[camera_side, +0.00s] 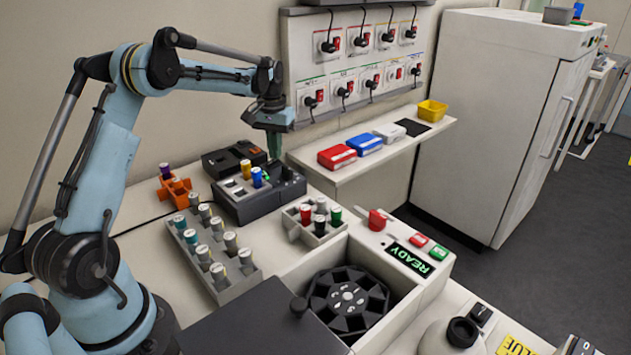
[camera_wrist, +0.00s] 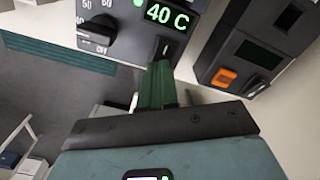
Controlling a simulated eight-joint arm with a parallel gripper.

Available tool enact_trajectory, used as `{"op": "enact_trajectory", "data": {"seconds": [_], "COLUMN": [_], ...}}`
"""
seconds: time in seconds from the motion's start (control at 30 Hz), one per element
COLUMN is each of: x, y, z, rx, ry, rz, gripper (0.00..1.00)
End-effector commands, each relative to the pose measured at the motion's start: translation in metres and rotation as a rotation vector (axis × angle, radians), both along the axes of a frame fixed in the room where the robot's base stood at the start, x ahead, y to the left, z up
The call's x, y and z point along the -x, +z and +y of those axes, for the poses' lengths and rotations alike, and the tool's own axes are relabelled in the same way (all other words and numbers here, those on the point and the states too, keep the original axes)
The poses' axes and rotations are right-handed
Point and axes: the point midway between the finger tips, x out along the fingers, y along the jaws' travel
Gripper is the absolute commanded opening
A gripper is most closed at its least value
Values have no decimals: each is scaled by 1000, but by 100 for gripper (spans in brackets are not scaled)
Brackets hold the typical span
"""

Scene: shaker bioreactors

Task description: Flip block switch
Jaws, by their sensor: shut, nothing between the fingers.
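The dark heating block (camera_side: 250,210) stands on the bench in the side view with coloured vials in it. In the wrist view its front panel shows a green "40 C" display (camera_wrist: 167,16), a black knob (camera_wrist: 97,34) and a small dark rocker switch (camera_wrist: 164,48) below the display. My gripper (camera_side: 274,154) is above the panel end of the block, pointing down. In the wrist view its green fingers (camera_wrist: 159,68) are shut and empty, with the tips just below the small switch. I cannot tell whether they touch it, or which way the switch is set.
A second dark device (camera_side: 233,158) sits behind the block; its panel shows an orange button (camera_wrist: 225,77) close right of my fingers. A grey vial rack (camera_side: 232,287), a small rack (camera_side: 315,238) and a centrifuge (camera_side: 347,300) stand nearby. Wall sockets (camera_side: 355,65) are behind.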

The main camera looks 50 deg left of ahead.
Motion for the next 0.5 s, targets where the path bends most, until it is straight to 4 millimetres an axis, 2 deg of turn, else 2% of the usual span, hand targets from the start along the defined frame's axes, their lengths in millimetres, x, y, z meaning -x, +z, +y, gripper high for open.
{"op": "enact_trajectory", "data": {"seconds": [0.5], "x": [0], "y": [-7], "z": [0], "rx": [0], "ry": [0], "rz": [0], "gripper": [0]}}
